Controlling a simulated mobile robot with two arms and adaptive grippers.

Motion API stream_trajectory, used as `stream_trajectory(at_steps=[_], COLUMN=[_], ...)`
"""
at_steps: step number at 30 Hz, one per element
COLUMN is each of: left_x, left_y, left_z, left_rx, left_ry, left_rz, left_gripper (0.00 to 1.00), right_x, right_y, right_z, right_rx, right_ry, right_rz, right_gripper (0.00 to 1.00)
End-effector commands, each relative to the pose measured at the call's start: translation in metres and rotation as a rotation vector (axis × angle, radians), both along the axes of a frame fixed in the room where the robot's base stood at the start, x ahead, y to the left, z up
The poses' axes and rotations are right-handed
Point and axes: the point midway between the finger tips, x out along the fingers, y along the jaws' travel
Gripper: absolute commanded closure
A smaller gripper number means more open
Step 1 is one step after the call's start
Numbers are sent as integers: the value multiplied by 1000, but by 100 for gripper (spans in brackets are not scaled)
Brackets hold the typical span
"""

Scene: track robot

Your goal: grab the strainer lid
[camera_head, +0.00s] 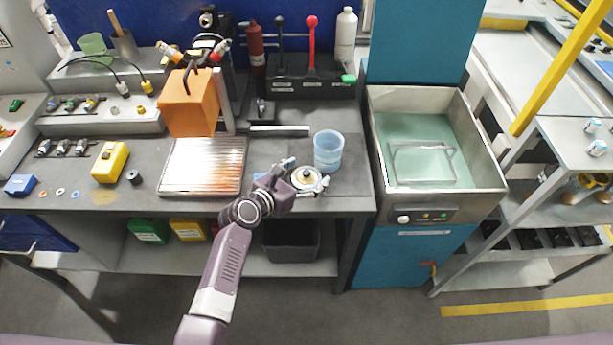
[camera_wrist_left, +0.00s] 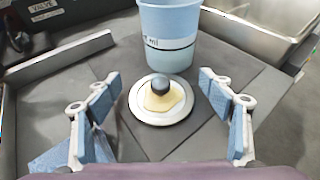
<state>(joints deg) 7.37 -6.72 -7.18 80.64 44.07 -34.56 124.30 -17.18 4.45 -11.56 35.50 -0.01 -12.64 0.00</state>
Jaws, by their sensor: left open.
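The strainer lid (camera_head: 306,181) is a round whitish disc with a yellowish centre and a dark knob. It lies on the grey workbench (camera_head: 352,188) near its front edge, just in front of a blue cup (camera_head: 328,150). In the left wrist view the lid (camera_wrist_left: 160,112) lies flat with its black knob up. My left gripper (camera_head: 304,173) is open, with its two blue-padded fingers (camera_wrist_left: 160,82) spread on either side of the lid and apart from it. My right gripper is not in view.
The blue cup stands close behind the lid. A ribbed metal plate (camera_head: 203,168) and an orange block (camera_head: 189,103) are to the left. A water-filled metal basin (camera_head: 486,160) is to the right. A grey bar (camera_head: 279,130) lies behind.

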Motion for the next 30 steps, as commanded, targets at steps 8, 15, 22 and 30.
stream_trajectory(at_steps=[8,15,22,30], left_x=[1,1,1,1], left_y=[-1,-1,-1,-1], left_z=[0,0,0,6], left_rx=[-1,-1,-1,-1], left_ry=[-1,-1,-1,-2], left_rz=[0,0,0,1], left_gripper=[29,56,63,63], right_x=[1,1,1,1], right_y=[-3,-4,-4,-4], right_z=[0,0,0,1], right_rx=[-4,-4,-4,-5], right_ry=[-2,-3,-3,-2], right_rz=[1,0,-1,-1], right_gripper=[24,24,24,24])
